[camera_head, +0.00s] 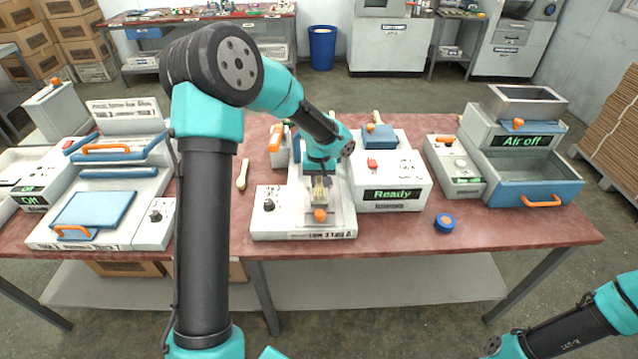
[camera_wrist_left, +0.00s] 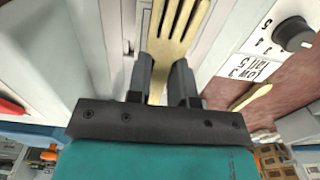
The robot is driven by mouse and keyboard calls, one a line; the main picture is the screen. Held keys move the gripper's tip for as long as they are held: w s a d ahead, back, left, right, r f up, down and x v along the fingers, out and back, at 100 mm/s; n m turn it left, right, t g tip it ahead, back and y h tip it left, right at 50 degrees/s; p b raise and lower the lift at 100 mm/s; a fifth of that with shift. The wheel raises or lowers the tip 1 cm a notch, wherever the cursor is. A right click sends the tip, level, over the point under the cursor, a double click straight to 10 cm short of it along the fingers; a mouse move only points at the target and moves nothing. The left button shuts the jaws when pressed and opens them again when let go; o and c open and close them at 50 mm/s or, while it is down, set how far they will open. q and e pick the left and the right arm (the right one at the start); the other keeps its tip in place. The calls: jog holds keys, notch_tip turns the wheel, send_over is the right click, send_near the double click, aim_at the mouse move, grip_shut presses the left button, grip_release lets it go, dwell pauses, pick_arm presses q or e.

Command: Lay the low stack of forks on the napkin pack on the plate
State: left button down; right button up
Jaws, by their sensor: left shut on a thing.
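My left gripper (camera_head: 321,184) is over the white press unit in the middle of the table. In the left wrist view the left gripper (camera_wrist_left: 163,84) is shut on the pale wooden forks (camera_wrist_left: 176,28), tines pointing away from the wrist. How many forks are stacked cannot be told. In the head view the forks (camera_head: 318,192) show small above the unit's pale plate (camera_head: 338,212), by an orange knob. Whether they touch anything beneath is unclear. I cannot make out a napkin pack; the gripper may hide it. My right arm shows at lower right, its gripper out of view.
A wooden utensil (camera_head: 242,174) lies left of the unit. The box reading Ready (camera_head: 392,194) stands close on the right, and a dial box (camera_head: 270,204) on the left. The front right of the table is mostly clear.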

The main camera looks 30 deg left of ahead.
aim_at(319, 180)
pick_arm(q)
jog(key=shift+f, duration=0.7)
jog(key=shift+f, duration=0.15)
jog(key=c, duration=1)
grip_release()
notch_tip(319, 180, up, 12)
jog(key=shift+r, duration=0.2)
